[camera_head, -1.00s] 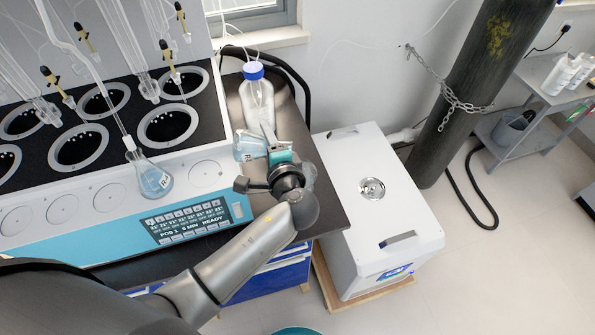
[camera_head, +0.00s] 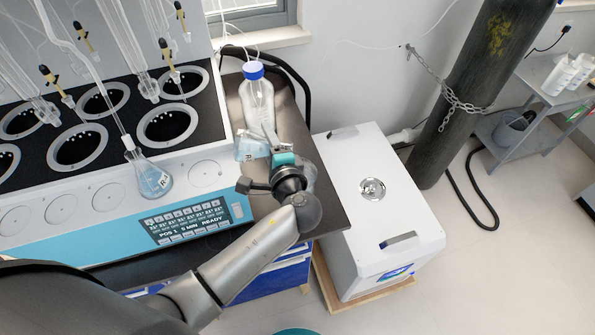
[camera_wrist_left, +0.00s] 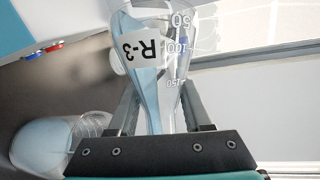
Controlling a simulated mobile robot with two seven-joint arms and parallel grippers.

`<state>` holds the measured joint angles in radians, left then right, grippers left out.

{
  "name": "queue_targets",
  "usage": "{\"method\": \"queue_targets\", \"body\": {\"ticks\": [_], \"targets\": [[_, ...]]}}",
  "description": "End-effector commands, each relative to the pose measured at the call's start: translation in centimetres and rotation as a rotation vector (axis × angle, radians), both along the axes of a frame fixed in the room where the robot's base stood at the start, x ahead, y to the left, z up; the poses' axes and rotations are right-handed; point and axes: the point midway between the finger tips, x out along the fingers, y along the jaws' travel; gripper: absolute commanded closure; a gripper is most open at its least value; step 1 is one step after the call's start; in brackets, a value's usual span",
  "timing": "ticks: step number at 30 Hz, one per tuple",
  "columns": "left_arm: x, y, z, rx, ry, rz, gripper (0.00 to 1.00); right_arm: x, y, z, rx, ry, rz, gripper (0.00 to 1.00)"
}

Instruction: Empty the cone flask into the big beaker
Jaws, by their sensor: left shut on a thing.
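My left gripper (camera_head: 270,143) is shut on the cone flask (camera_head: 248,147), a clear flask with pale blue liquid. In the left wrist view the flask (camera_wrist_left: 150,58) sits between the fingers of the gripper (camera_wrist_left: 160,112). It bears the label R-3, its volume marks read upside down, and blue liquid lies along one side. A clear round vessel (camera_head: 308,174), perhaps the big beaker, is mostly hidden behind my wrist. A round glass vessel with pale contents (camera_wrist_left: 42,143) shows at the lower left of the wrist view; I cannot tell for certain which it is. My right gripper is out of view.
A blue-capped bottle (camera_head: 257,98) stands on the dark bench just beyond the gripper.

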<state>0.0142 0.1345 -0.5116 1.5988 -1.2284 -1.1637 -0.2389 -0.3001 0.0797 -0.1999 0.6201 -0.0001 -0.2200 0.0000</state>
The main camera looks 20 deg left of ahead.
Motion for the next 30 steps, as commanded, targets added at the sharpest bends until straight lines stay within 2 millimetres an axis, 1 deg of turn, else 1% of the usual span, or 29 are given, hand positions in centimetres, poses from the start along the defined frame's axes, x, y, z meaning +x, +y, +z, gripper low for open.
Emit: {"method": "queue_targets", "body": {"ticks": [17, 30], "targets": [[0.05, -0.10, -0.20, 0.050, 0.010, 0.000, 1.00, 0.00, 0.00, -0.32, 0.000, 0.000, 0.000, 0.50], [0.06, -0.18, -0.80, 0.088, 0.020, 0.000, 1.00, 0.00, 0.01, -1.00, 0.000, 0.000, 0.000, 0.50]]}}
